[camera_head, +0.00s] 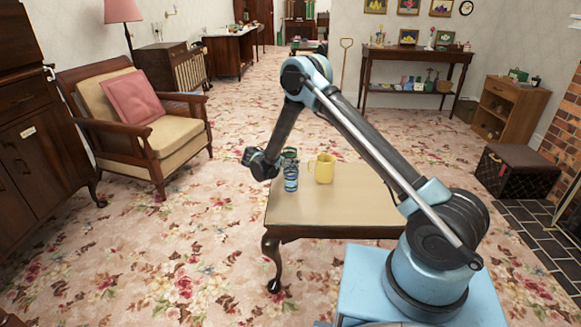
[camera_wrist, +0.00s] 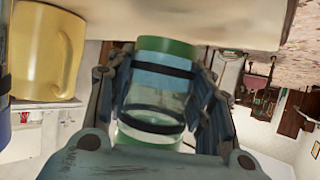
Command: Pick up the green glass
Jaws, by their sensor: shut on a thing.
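The green glass (camera_wrist: 158,92), clear with green bands at its ends, sits between the two fingers of my gripper (camera_wrist: 160,95) in the wrist view. The gripper is shut on it, with a finger on each side. In the head view the green glass (camera_head: 290,153) shows behind a blue glass (camera_head: 291,180), at the left part of the small table (camera_head: 340,215). My gripper (camera_head: 279,158) reaches it from the left. The wrist picture appears upside down, with the tabletop (camera_wrist: 225,22) at its top. I cannot tell whether the glass touches the table.
A yellow mug (camera_head: 323,168) stands on the table close to the right of the glasses; it also fills the left of the wrist view (camera_wrist: 42,55). The table's right part looks clear behind my arm. An armchair (camera_head: 150,125) stands to the left on flowered carpet.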

